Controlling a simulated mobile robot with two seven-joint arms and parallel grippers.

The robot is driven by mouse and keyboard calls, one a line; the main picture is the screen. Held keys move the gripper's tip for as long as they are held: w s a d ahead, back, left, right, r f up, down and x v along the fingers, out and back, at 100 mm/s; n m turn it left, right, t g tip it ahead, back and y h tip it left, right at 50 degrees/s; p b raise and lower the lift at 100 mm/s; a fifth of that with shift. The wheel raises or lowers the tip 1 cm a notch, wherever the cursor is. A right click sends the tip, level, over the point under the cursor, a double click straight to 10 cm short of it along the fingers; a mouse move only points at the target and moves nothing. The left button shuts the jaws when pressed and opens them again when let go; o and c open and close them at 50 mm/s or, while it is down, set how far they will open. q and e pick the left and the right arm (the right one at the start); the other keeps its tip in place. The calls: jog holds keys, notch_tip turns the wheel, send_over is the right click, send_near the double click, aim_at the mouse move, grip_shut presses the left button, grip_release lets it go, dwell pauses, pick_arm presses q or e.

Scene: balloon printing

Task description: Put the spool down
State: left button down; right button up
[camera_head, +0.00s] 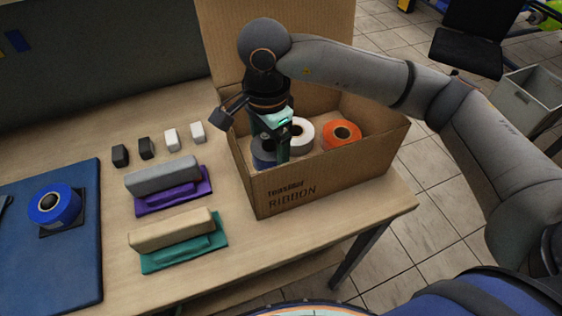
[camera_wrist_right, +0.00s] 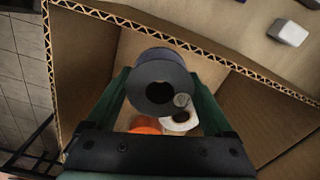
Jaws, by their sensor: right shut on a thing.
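My right gripper (camera_head: 279,145) reaches down into the open cardboard ribbon box (camera_head: 330,180). It is shut on a dark grey-blue spool (camera_head: 262,156). In the right wrist view the dark spool (camera_wrist_right: 158,62) sits between the two green fingers, its round hole facing the camera. A white spool (camera_head: 301,136) and an orange spool (camera_head: 342,138) lie in the box beside it. The box wall hides the held spool's lower part, so I cannot tell whether it touches the box floor. My left gripper is not in view.
The box stands at the table's right end, with its back flap raised. To its left are purple (camera_head: 175,199) and teal (camera_head: 185,242) pads with blocks on them, and several small dark and white blocks. A blue spool (camera_head: 54,206) sits on a blue mat (camera_head: 60,270) at far left.

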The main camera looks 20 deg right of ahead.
jog(key=shift+w+f, duration=0.1)
jog(key=shift+f, duration=2.9)
jog(key=shift+f, duration=0.15)
jog(key=o, duration=1.1)
notch_tip(320, 180, up, 12)
jog(key=shift+r+b, duration=0.15)
jog(key=shift+b, duration=0.2)
